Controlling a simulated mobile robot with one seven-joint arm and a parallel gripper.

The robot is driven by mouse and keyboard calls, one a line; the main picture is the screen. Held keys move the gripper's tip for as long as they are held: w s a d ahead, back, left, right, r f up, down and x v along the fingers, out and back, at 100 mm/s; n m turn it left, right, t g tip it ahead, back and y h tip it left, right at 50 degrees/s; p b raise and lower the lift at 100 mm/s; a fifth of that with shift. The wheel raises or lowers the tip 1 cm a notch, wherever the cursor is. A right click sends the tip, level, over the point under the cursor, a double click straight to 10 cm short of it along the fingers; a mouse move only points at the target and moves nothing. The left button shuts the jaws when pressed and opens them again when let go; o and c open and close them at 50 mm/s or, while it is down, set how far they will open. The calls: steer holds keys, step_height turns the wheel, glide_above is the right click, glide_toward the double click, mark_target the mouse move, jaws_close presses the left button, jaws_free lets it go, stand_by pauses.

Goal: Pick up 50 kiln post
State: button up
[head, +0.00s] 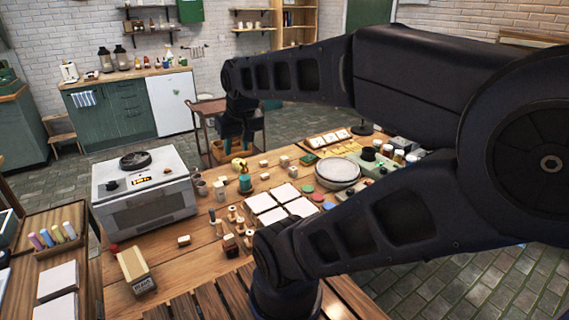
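My gripper (238,148) points down above the far left part of the table, near a teal and yellow item (245,183). Its two fingers look apart, with nothing seen between them. My arm hides the table's right part.
A grey kiln-like box (145,205) stands left of the blocks. White tiles (270,210), wooden spools (231,212) and a round plate (338,170) crowd the middle. A cream box (135,270) lies at the front left. Bare wood shows near the front left edge.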

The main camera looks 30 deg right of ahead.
stand_by(0.3)
steer(key=o, duration=0.6)
steer(key=shift+c, duration=0.2)
steer(key=shift+w, duration=0.1)
